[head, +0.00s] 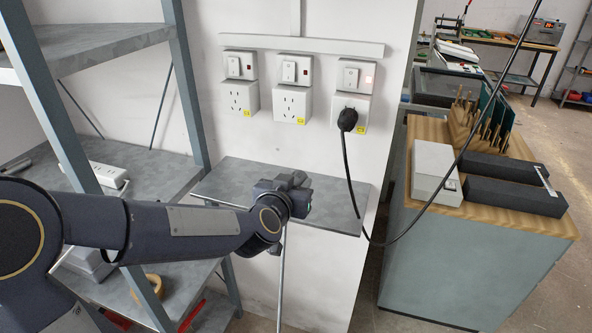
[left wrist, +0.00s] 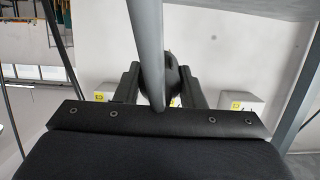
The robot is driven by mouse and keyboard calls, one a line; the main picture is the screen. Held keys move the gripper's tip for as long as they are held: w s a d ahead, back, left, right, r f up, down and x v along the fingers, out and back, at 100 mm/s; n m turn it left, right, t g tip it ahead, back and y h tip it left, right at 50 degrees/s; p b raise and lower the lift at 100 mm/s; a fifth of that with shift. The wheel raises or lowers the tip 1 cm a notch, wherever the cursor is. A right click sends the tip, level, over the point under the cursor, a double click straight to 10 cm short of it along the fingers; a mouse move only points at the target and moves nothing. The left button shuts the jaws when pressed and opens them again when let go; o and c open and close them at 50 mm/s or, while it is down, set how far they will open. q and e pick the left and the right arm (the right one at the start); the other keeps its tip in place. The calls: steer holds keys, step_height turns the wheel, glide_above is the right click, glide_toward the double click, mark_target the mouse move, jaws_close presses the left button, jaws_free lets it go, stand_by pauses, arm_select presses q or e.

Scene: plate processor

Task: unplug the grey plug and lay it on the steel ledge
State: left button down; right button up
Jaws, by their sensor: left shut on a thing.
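My left gripper (head: 297,188) is over the steel ledge (head: 235,178), near the ledge's front middle in the head view. In the left wrist view its two fingers are shut on a dark rounded body, the grey plug (left wrist: 174,82), with the thick grey cable (left wrist: 147,40) crossing in front. In the head view the plug is mostly hidden by the gripper, and the grey cable (head: 282,275) hangs down below it. I cannot tell whether the plug touches the ledge. The left socket (head: 241,97) and middle socket (head: 292,104) are empty. My right gripper is not in view.
A black plug (head: 347,119) sits in the right socket (head: 362,104), beneath a lit switch; its black cable (head: 350,180) loops down past the ledge's right end. A shelf rack (head: 188,90) stands left. A cabinet (head: 470,265) with boxes stands right. The ledge's left part is bare.

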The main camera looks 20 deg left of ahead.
arm_select(q)
steer(key=shift+w+f+b, duration=0.6)
steer(key=shift+f+b, duration=0.25)
steer(key=shift+f, duration=0.05)
steer(key=shift+w+f+b, duration=0.65)
steer(key=shift+f+b, duration=0.25)
steer(key=shift+f, duration=0.05)
steer(key=shift+w+f+b, duration=0.6)
steer(key=shift+f+b, duration=0.25)
steer(key=shift+f, duration=0.05)
steer(key=shift+w+f+b, duration=0.6)
steer(key=shift+f+b, duration=0.05)
steer(key=shift+f, duration=0.05)
steer(key=c, duration=0.9)
jaws_free()
steer(key=shift+o, duration=0.2)
steer(key=shift+s, duration=0.1)
steer(key=v, duration=0.7)
steer(key=shift+s+p, duration=0.25)
steer(key=shift+p, duration=0.1)
steer(key=shift+d+r, duration=0.1)
steer(key=shift+r, duration=0.05)
